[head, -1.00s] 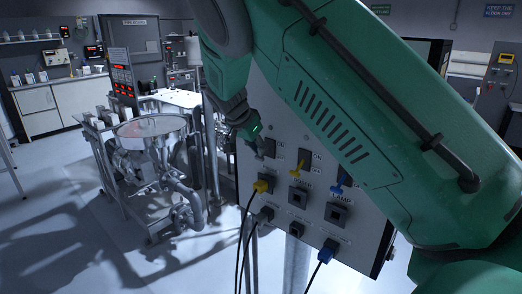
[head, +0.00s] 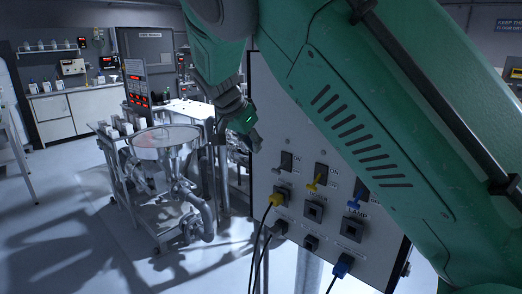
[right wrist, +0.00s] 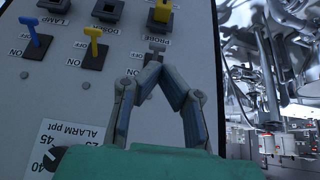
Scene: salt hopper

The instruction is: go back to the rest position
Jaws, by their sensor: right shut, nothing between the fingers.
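My right gripper (head: 256,140) is in front of the upper left part of the pale control panel (head: 268,100). In the right wrist view its fingertips (right wrist: 158,70) meet, with nothing between them. There they overlap the picture just below a grey switch lever (right wrist: 155,50); I cannot tell the gap in depth, but in the head view the gripper is up and left of that switch. A yellow lever (head: 315,183) and a blue lever (head: 355,202) sit to the right on the panel. My left gripper is not in view.
Plugs with cables sit in the panel's lower sockets, including a yellow plug (head: 277,200) and a blue plug (head: 342,266). A steel hopper (head: 165,145) on a frame stands left of the panel. Open floor (head: 60,225) lies at the left. A dial (right wrist: 45,160) shows in the wrist view.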

